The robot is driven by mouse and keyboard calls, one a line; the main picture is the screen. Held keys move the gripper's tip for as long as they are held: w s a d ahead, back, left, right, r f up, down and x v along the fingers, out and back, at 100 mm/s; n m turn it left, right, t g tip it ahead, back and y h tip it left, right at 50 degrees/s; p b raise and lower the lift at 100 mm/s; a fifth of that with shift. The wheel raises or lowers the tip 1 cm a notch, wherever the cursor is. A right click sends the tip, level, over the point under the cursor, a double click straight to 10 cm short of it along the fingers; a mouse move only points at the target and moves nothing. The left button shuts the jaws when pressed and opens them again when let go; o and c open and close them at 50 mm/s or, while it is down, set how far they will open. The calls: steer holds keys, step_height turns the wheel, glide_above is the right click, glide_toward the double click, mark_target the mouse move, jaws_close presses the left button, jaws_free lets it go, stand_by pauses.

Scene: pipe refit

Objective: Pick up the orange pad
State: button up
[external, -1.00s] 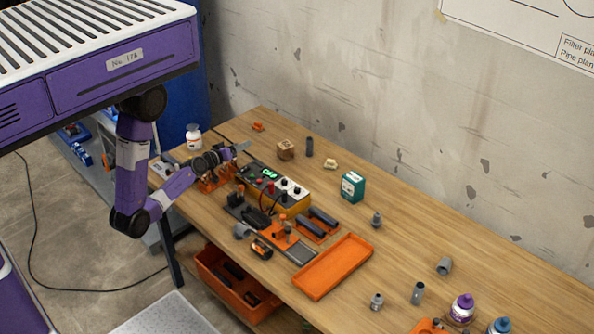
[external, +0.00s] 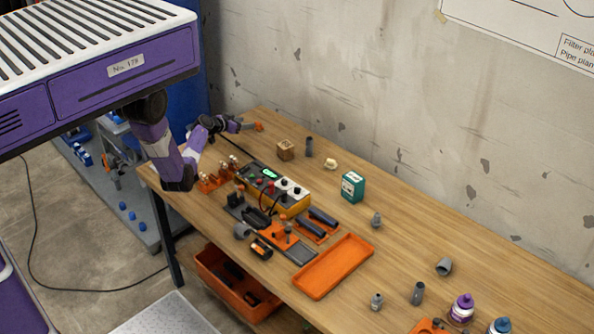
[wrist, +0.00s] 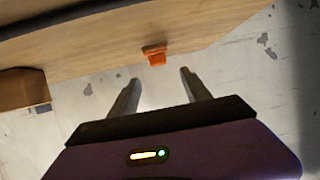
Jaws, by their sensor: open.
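The orange pad (external: 259,126) is a small orange piece at the far left end of the wooden table, near the wall. In the wrist view the orange pad (wrist: 155,54) lies on the table just beyond my fingertips, roughly between their lines. My gripper (external: 250,128) reaches over the far left part of the table, its tips close to the pad. In the wrist view my gripper (wrist: 157,76) has its two fingers spread apart with nothing between them.
A wooden cube (external: 285,150) and a dark upright cylinder (external: 309,147) stand right of the pad. A control box (external: 274,190), an orange tray (external: 333,266) and a green box (external: 352,186) stand farther right. The wall (external: 330,60) runs close behind the pad.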

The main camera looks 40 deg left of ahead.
mark_target(257, 123)
steer(key=b+x, duration=0.1)
steer(key=x, duration=0.1)
steer(key=b+x, duration=0.1)
steer(key=x, duration=0.1)
steer(key=b+x, duration=0.1)
steer(key=x, duration=0.2)
steer(key=shift+s+d+f, duration=0.1)
steer(key=shift+d+f, duration=0.05)
steer(key=shift+f, duration=0.15)
steer(key=shift+w, duration=0.3)
jaws_close()
